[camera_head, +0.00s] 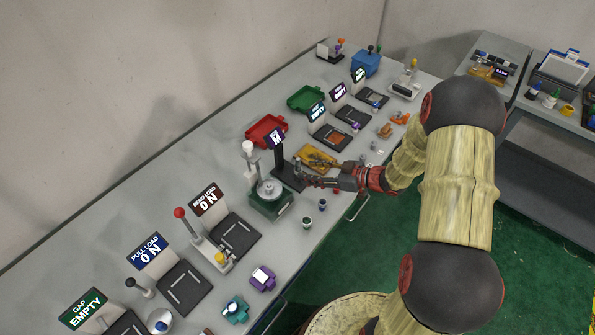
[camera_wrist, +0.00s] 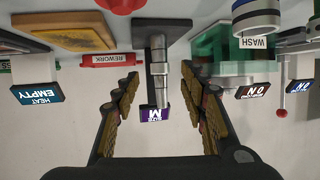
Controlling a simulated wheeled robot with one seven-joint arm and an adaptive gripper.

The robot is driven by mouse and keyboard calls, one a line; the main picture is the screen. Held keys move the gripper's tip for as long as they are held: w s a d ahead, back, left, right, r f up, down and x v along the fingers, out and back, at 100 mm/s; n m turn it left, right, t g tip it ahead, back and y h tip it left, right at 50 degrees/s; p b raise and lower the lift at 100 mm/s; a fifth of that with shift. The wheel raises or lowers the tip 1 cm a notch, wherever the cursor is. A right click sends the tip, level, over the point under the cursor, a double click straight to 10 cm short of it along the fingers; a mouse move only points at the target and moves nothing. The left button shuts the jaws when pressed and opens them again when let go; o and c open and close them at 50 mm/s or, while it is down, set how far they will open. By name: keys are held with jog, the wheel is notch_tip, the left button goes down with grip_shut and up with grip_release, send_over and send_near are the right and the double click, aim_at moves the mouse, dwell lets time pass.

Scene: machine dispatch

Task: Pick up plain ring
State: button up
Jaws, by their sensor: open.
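I cannot single out a plain ring with certainty in either view. My gripper (camera_head: 304,179) is at the middle of the bench, beside a black stand (camera_head: 288,174). In the wrist view, which is upside down, my gripper (camera_wrist: 160,78) is open, with one finger on each side of a stepped grey metal post (camera_wrist: 158,70). There is a gap between the post and each finger. The post rises from the stand's dark base (camera_wrist: 175,24), in front of a purple sign marked M (camera_wrist: 155,114). Whether a band on the post is a separate ring, I cannot tell.
A green-based press (camera_head: 268,207) stands just left of my gripper. An orange tray (camera_head: 305,165) lies just beyond it. Small jars (camera_head: 307,223) stand near the front edge. Red (camera_head: 255,133) and green (camera_head: 300,99) bins are at the back.

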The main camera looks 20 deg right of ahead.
jog(key=shift+x, duration=1.3)
jog(key=c, duration=0.3)
jog(key=c, duration=0.8)
grip_shut()
